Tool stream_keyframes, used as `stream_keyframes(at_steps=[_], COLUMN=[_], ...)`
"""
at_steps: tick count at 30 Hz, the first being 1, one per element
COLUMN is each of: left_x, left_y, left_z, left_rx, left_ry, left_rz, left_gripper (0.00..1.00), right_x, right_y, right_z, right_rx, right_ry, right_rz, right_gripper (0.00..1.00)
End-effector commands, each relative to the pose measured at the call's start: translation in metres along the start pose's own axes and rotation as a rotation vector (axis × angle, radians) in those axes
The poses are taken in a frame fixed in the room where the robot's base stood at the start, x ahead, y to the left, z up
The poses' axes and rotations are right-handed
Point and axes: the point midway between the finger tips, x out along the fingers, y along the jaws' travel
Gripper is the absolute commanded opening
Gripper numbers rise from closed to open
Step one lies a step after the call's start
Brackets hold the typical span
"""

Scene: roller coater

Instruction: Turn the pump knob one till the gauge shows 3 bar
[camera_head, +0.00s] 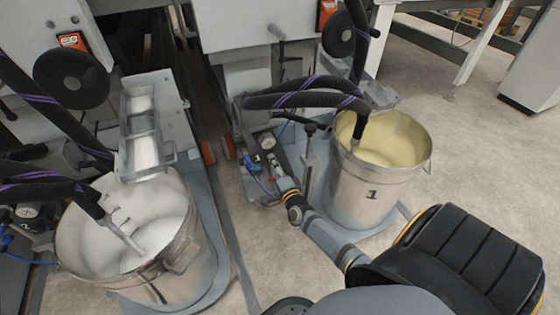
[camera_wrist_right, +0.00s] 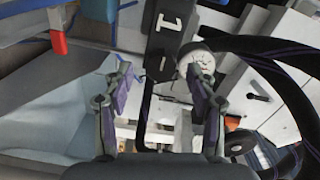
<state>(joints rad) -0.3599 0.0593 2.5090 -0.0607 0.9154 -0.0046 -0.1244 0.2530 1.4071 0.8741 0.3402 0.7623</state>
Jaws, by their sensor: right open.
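A small round pressure gauge (camera_head: 267,141) with a white dial sits on the pump beside the bucket marked 1. It also shows large in the right wrist view (camera_wrist_right: 198,62), partly behind a finger; its reading is too small to tell. A dark block marked 1 (camera_wrist_right: 172,22) stands beside the gauge. I cannot clearly pick out the pump knob. My right gripper (camera_head: 274,162) is just in front of the gauge, and in the wrist view (camera_wrist_right: 160,82) its fingers are spread with nothing gripped between them. My left gripper is not in view.
The metal bucket marked 1 (camera_head: 365,192) holds pale yellow liquid, just right of my right forearm. A second bucket (camera_head: 170,280) with white liquid stands at left. Black hoses (camera_head: 300,100) cross above the pump. Floor at right (camera_head: 480,150) is clear.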

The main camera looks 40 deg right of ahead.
Motion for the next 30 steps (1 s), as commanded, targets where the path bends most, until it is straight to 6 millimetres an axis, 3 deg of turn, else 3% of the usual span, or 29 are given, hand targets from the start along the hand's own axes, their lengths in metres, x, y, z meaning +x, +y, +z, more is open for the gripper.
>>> stream_keyframes(at_steps=[6,12,30], left_x=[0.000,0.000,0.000], left_y=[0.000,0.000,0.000], left_z=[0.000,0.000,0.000], left_rx=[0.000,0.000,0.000], left_ry=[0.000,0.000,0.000], left_rz=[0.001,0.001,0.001], left_gripper=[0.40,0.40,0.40], right_x=[-0.056,-0.089,-0.097], right_y=[0.001,0.001,0.000], right_z=[0.000,0.000,0.000], right_rx=[0.000,0.000,-0.001], right_ry=[-0.002,-0.001,0.000], right_rz=[0.003,0.002,0.000], right_gripper=[0.58,0.58,0.58])
